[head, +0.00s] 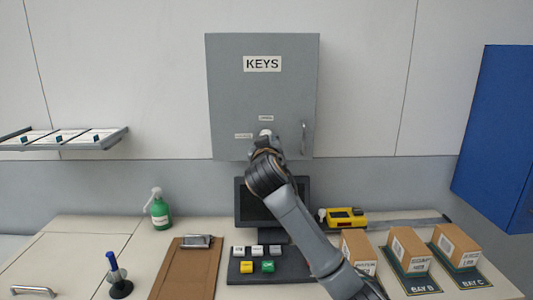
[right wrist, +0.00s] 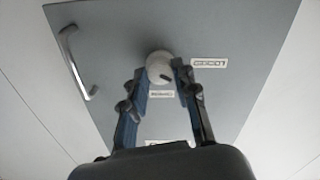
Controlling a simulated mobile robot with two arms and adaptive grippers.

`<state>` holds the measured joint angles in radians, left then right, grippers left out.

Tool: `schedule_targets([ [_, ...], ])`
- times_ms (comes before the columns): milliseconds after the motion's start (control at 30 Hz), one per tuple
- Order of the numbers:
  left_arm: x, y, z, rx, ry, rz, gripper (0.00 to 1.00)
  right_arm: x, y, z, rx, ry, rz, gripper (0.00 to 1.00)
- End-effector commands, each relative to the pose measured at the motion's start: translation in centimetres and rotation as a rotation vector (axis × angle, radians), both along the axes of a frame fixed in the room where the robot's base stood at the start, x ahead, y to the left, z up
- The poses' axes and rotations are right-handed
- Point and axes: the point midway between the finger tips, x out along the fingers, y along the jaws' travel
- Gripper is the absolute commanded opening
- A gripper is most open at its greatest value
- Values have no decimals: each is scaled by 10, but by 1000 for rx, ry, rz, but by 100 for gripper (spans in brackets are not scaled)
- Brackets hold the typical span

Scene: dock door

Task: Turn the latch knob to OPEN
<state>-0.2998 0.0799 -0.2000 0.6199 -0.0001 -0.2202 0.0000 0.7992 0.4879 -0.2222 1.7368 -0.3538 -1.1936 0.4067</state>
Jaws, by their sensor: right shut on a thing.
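The pale round latch knob (head: 265,133) is on the lower front of the grey KEYS cabinet (head: 228,95). It shows more clearly in the right wrist view (right wrist: 159,63), with a small dark mark on its lower right side, roughly between two small labels. The label beside it (right wrist: 209,63) seems to read LOCKED; the other label (right wrist: 161,94) is too small to read surely. My right gripper (right wrist: 160,70) has its blue-padded fingers on either side of the knob and is shut on it. In the head view my right arm covers the gripper partly. My left gripper is out of view.
The cabinet handle (head: 304,138) is just right of the knob. Below stand a dark monitor (head: 243,205) and a button panel (head: 238,272). A green spray bottle (head: 160,213), a yellow tool (head: 345,217) and several boxes are on the bench. A blue cabinet (head: 500,130) hangs at right.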

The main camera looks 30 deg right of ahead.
Motion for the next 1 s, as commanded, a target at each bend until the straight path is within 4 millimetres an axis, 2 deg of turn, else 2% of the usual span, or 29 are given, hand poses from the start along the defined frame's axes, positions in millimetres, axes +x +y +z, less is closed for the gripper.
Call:
schedule_targets([
  [33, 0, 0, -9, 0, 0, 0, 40, 1, 2, -6, 47, -24, 2, 0],
  [400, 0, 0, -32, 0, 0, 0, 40, 1, 2, -4, 346, -206, 2, 0],
  [1000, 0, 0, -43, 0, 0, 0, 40, 1, 1, 0, 778, -471, 1, 0],
])
